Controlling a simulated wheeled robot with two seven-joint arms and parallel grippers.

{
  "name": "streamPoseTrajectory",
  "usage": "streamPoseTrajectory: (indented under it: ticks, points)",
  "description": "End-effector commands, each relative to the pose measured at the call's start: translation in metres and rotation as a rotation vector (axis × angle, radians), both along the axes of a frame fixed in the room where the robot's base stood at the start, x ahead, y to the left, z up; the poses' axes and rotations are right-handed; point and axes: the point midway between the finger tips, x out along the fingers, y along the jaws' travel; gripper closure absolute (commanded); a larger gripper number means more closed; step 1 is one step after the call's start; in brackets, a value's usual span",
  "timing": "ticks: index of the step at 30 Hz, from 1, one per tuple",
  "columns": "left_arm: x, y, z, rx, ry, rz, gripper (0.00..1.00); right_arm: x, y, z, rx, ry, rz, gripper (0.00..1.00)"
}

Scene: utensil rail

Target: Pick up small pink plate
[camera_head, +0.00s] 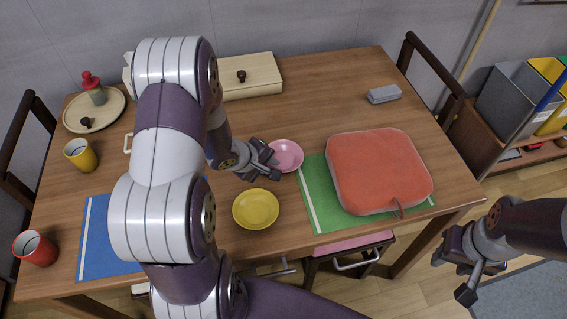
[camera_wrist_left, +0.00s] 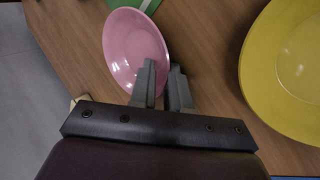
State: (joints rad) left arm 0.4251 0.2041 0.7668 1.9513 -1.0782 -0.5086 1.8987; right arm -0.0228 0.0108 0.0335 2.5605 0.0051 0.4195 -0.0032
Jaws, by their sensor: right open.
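The small pink plate (camera_head: 287,154) is near the middle of the table, left of the green mat. My left gripper (camera_head: 274,159) is at its left edge. In the left wrist view, the pink plate (camera_wrist_left: 133,45) looks tilted, and its rim runs between the two close fingers of my left gripper (camera_wrist_left: 163,75), which appear shut on it. I cannot tell whether the plate touches the table. My right gripper (camera_head: 462,270) is open and empty, off the table's front right edge.
A yellow plate (camera_head: 256,209) lies in front of the left gripper. A red cushion (camera_head: 378,170) covers much of the green mat (camera_head: 312,196). A wooden box (camera_head: 255,78) and a grey block (camera_head: 384,94) are at the back. Cups (camera_head: 80,154) stand at the left.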

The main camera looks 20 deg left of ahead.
Motion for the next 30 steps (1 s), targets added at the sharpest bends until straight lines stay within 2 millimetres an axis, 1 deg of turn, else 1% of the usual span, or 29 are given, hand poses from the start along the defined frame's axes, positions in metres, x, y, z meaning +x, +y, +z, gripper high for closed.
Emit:
streamPoseTrajectory:
  ticks: [6, 7, 8, 17, 20, 23, 26, 28, 29, 30]
  points:
    - [0.001, 0.000, 0.000, 0.000, 0.001, 0.000, 0.83, 0.000, 0.000, 0.000, 0.000, -0.001, 0.000, 0.57]
    - [0.001, 0.000, 0.000, 0.000, 0.001, 0.000, 0.93, 0.000, 0.000, 0.000, 0.000, -0.001, 0.000, 0.57]
    - [0.001, 0.000, 0.000, 0.000, 0.001, 0.000, 1.00, 0.000, 0.000, 0.000, 0.000, -0.001, 0.000, 0.57]
    - [0.001, 0.000, 0.000, 0.000, 0.001, 0.000, 1.00, 0.000, 0.000, 0.000, 0.000, -0.001, 0.000, 0.57]
    - [0.001, 0.000, 0.003, 0.000, 0.001, 0.000, 1.00, 0.000, 0.000, 0.003, 0.000, -0.001, 0.000, 0.57]
    - [0.001, 0.000, 0.013, 0.001, 0.001, -0.001, 1.00, 0.000, 0.000, 0.010, 0.000, -0.001, 0.000, 0.57]
    - [0.001, 0.000, 0.031, 0.002, -0.001, -0.001, 1.00, 0.000, 0.000, 0.021, 0.000, -0.001, 0.000, 0.57]
    - [0.001, 0.000, 0.046, 0.001, -0.001, 0.000, 1.00, 0.000, 0.000, 0.032, 0.000, -0.001, 0.000, 0.57]
    - [0.003, -0.001, 0.051, 0.001, 0.000, -0.002, 1.00, 0.000, 0.000, 0.035, 0.000, -0.001, 0.000, 0.57]
    - [0.012, -0.005, 0.054, 0.002, -0.001, -0.005, 1.00, 0.000, 0.000, 0.037, 0.000, -0.001, 0.000, 0.57]
